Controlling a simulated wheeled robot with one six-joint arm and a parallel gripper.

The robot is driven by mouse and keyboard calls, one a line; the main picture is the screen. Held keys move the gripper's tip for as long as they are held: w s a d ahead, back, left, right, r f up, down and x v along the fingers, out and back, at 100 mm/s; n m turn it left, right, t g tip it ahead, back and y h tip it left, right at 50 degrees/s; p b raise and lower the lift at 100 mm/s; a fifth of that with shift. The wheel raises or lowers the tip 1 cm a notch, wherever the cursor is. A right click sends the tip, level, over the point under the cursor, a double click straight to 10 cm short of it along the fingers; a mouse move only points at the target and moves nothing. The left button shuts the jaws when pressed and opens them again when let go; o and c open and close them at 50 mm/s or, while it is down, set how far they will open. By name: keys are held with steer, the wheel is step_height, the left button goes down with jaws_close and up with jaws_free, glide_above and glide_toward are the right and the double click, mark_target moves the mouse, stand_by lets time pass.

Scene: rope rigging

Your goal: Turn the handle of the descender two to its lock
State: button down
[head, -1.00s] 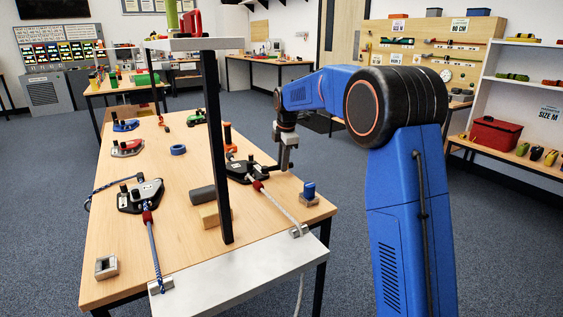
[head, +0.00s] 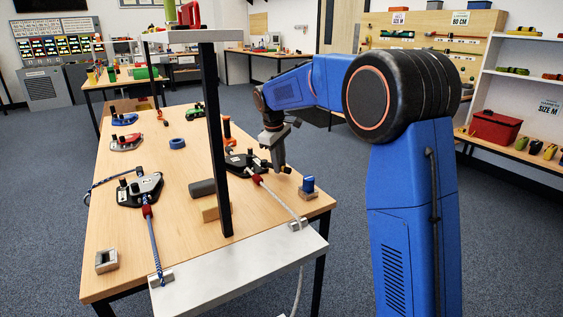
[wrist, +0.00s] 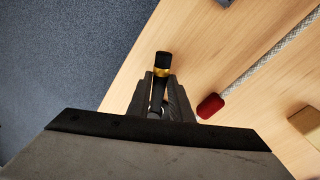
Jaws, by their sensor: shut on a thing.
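A black descender (head: 243,160) sits at the right side of the table, with a red-ended pale rope (head: 278,198) running from it toward the front. Any number on it is too small or hidden to read. My gripper (head: 284,169) is at its right side, with fingers shut on its handle. In the wrist view the black handle (wrist: 162,61) with a gold band sticks out past the fingertips (wrist: 159,92); the descender's body is hidden behind the gripper. Another black descender (head: 139,189), with a pale mark that may be a 2, sits at the left with a blue rope.
A black post (head: 219,140) stands left of the right descender. A grey cylinder (head: 202,188) and wooden block (head: 209,209) lie by it. A blue piece on a small block (head: 308,188) stands close to the right of my gripper. A grey metal plate (head: 240,270) spans the front.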

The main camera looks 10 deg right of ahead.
steer(key=m, duration=0.1)
steer(key=s+a+m, duration=0.1)
steer(key=shift+a+m, duration=0.2)
steer(key=shift+m, duration=0.1)
steer(key=shift+s+a+m+g, duration=0.25)
steer(key=shift+a+m+g, duration=0.4)
steer(key=shift+m, duration=0.75)
steer(key=shift+a, duration=0.2)
steer(key=c, duration=1.6)
jaws_free()
steer(key=shift+h, duration=0.3)
steer(key=a+r, duration=0.1)
steer(key=r, duration=0.4)
steer(key=a+r, duration=0.1)
steer(key=r, duration=0.5)
steer(key=s+a+r, duration=0.1)
steer(key=r, duration=0.5)
steer(key=shift+a, duration=0.15)
steer(key=shift+s, duration=0.1)
